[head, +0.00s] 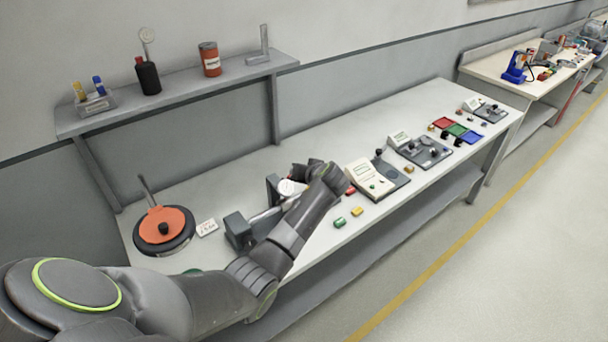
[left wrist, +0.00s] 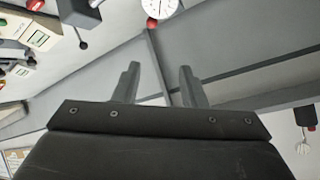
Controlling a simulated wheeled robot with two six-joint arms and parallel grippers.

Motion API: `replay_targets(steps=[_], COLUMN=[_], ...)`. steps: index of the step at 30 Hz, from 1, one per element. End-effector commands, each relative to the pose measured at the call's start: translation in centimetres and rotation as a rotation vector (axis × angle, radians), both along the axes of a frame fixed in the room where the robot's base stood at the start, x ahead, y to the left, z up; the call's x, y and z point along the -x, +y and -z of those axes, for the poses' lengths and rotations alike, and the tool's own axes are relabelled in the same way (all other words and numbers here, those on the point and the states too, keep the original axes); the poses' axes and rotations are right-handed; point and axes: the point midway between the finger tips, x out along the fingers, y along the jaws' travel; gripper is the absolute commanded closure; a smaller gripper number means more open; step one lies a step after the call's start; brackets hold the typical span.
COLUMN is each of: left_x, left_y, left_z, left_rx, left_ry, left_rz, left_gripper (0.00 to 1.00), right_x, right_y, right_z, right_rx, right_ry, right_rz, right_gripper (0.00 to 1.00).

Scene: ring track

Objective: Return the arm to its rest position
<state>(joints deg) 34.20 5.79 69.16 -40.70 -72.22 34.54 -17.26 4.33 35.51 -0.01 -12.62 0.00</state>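My left arm reaches in from the lower left over the workbench (head: 215,255) in the head view. Its gripper (head: 308,170) is above the middle of the bench, close to a white round dial (head: 289,187) on a grey stand; I cannot tell from here whether they touch. In the left wrist view the two fingers of the left gripper (left wrist: 157,72) stand apart with nothing between them. A white dial (left wrist: 160,8) with a red knob shows beyond them at the top edge. My right gripper is in neither view.
A black-and-orange round plate (head: 165,229) and a small white card (head: 207,227) lie at the bench's left. A wall shelf (head: 190,88) holds a bottle and a can. Right of the gripper are a white-fronted device (head: 369,178) and small colored blocks. The floor in front is clear.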

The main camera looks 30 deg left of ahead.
Motion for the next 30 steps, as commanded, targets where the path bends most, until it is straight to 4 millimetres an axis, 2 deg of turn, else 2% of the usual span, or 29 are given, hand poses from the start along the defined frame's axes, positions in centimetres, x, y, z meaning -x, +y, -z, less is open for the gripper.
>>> replay_targets(steps=[10, 14, 17, 21, 24, 30], left_x=[0.1, 1.6, 4.6, 10.9, 15.6, 25.4], left_y=[0.0, 0.2, 0.6, 0.8, 0.8, 0.0], left_z=[0.1, 1.4, 3.6, 7.0, 8.8, 10.5], left_rx=[0.001, 0.018, 0.053, 0.121, 0.170, 0.262], left_ry=[0.001, 0.022, 0.063, 0.138, 0.191, 0.291], left_rz=[0.000, 0.003, 0.012, 0.042, 0.071, 0.149], left_gripper=[0.62, 0.62, 0.62, 0.62, 0.62, 0.62], right_x=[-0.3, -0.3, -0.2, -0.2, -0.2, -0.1], right_y=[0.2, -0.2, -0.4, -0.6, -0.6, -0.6], right_z=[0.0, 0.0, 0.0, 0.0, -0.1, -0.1], right_rx=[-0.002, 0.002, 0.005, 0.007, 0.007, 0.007], right_ry=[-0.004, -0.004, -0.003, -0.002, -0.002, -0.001], right_rz=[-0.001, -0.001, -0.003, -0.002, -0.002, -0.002], right_gripper=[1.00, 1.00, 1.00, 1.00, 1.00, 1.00])
